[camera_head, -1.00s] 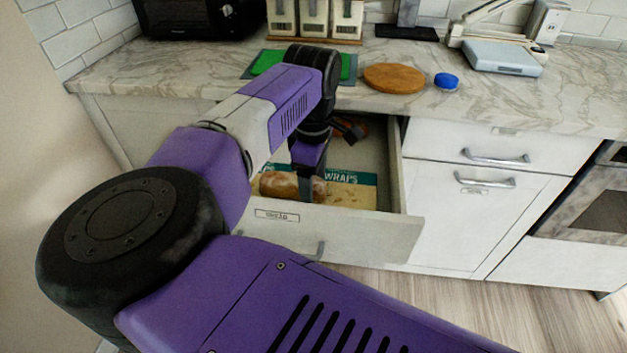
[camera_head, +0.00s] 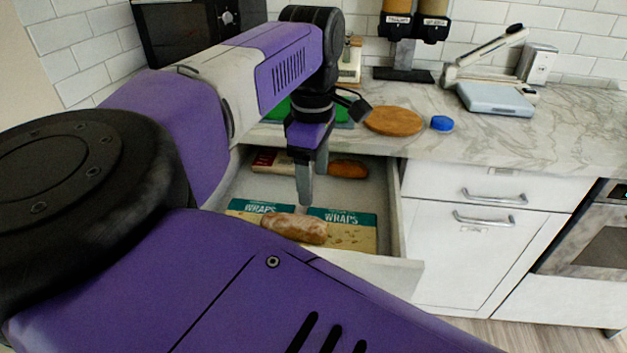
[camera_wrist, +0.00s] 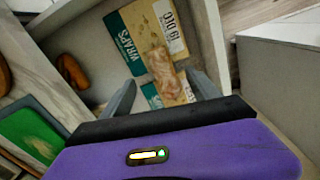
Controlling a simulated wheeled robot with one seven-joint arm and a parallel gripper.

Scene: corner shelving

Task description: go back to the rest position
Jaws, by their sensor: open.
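My gripper (camera_head: 306,190) hangs above the open drawer (camera_head: 375,265), pointing down. In the wrist view my gripper (camera_wrist: 162,92) has its two fingers spread apart with nothing held between them. A bread loaf in clear wrapping (camera_head: 293,228) lies below it on the wraps packs (camera_head: 345,222) in the drawer. The loaf also shows in the wrist view (camera_wrist: 163,72), beyond the fingertips and apart from them.
Further back in the drawer lie a brown loaf (camera_head: 348,169) and a red pack (camera_head: 268,161). A microwave (camera_head: 185,30) stands at the back left.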

